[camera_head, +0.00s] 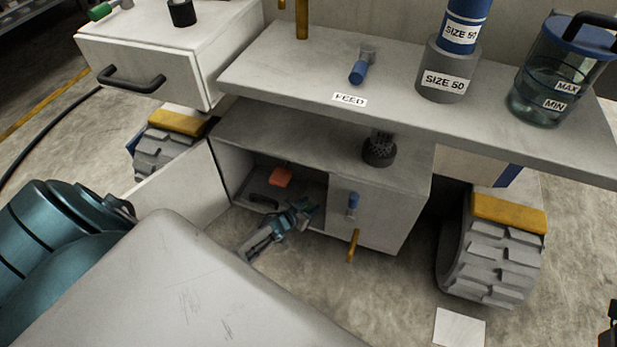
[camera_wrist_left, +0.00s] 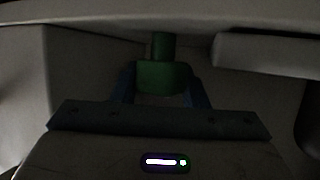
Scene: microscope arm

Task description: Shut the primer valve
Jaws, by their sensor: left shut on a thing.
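My left gripper (camera_head: 303,210) reaches low into the open cabinet (camera_head: 310,143) under the bench. In the left wrist view its two blue fingers (camera_wrist_left: 162,80) are shut on a green handle (camera_wrist_left: 162,74) with a narrower green stem above it. This handle may be the primer valve; no label for it shows. In the head view the handle is hidden by the gripper and the cabinet. A valve with a blue handle (camera_head: 353,201) is on the cabinet's front, above a brass spout (camera_head: 353,245). Another blue-handled valve (camera_head: 358,72) is by the FEED label (camera_head: 349,100). My right gripper is not in view.
An orange block (camera_head: 281,177) lies inside the cabinet near my left gripper. An open door panel (camera_head: 180,186) stands left of the opening. The bench top (camera_head: 290,65) overhangs it. Treaded wheels (camera_head: 497,250) flank the cabinet. A clear jug (camera_head: 545,85) stands at right.

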